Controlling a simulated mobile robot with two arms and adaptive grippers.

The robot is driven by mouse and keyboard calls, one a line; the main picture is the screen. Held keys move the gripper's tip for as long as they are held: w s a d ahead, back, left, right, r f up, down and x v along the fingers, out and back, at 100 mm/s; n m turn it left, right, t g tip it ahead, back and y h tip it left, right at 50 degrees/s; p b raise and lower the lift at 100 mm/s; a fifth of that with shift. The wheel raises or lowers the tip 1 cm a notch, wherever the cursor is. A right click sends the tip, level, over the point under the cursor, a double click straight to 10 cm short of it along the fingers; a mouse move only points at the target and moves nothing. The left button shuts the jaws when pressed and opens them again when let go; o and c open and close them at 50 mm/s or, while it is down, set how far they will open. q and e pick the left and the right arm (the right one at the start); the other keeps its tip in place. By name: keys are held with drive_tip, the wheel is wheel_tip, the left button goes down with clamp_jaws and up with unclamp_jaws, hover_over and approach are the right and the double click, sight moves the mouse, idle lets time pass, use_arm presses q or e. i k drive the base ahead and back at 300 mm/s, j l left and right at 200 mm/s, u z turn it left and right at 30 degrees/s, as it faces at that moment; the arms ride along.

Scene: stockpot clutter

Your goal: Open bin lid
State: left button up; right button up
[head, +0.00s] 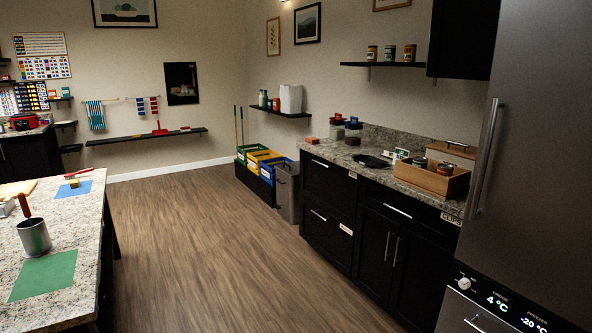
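A grey bin (288,198) stands on the floor against the far end of the dark counter. Its top is dark, and I cannot tell from here whether its lid is shut. Left of it stand three open-looking colored bins in a dark holder: a green bin (251,150), a yellow bin (258,162) and a blue bin (268,174). Neither of my grippers is in view.
The wooden floor (190,230) between the granite island (20,245) and the dark counter (330,215) is clear. A steel fridge (530,150) stands at the near right. Long-handled tools (237,125) lean behind the green bin.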

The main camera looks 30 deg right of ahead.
sight(291, 169)
drive_tip(key=i+l+z, duration=0.1)
drive_tip(key=i+z, duration=0.2)
drive_tip(key=i, duration=0.35)
drive_tip(key=i+z, duration=0.1)
drive_tip(key=i, duration=2.6)
drive_tip(key=i+j, duration=0.1)
drive_tip(key=i, duration=2.6)
drive_tip(key=l+z, duration=0.05)
drive_tip(key=l, duration=0.05)
